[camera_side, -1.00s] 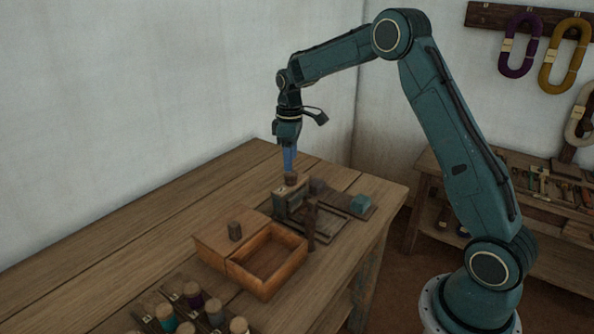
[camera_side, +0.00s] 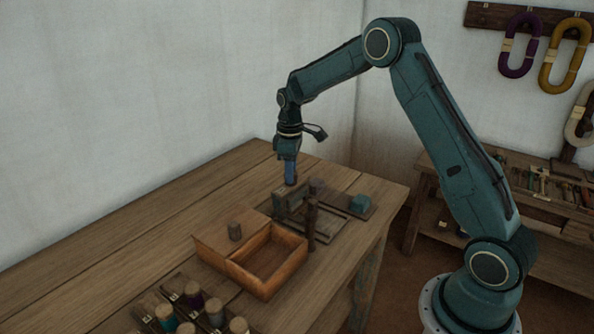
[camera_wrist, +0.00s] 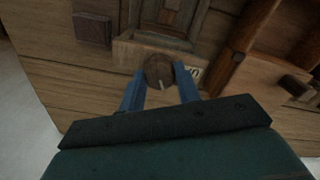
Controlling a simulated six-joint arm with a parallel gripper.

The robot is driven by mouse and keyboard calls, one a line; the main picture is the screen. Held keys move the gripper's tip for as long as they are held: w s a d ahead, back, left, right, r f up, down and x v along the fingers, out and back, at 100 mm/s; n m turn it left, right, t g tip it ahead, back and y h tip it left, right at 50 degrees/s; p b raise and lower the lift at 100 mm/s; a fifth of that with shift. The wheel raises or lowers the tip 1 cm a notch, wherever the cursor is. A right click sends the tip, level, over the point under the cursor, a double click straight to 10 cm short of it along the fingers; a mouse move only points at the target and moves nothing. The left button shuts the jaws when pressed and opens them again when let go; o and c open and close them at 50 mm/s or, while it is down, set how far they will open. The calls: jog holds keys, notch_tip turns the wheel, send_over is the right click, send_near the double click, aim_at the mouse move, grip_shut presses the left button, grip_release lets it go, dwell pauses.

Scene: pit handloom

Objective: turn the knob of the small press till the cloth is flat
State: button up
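The small wooden press (camera_side: 280,204) stands on the table below my gripper. Its round brown knob (camera_wrist: 159,69), with a pale mark on its near side, shows in the wrist view in front of the press beam (camera_wrist: 126,54). My gripper (camera_wrist: 159,72) points down, with one blue finger on each side of the knob. The fingers look open around it; I cannot see firm contact. In the side view my gripper (camera_side: 291,183) hides most of the knob. I cannot make out the cloth in the press, or whether it is flat.
A dark upright post (camera_side: 311,225) is close by on the right. Several thread spools (camera_side: 166,317) are at the front; the table's left side is clear.

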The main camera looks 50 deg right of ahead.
jog(key=shift+m, duration=0.3)
jog(key=m, duration=1)
jog(key=shift+m, duration=0.3)
dwell(0.6)
jog(key=o, duration=1)
jog(key=shift+r, duration=6.95)
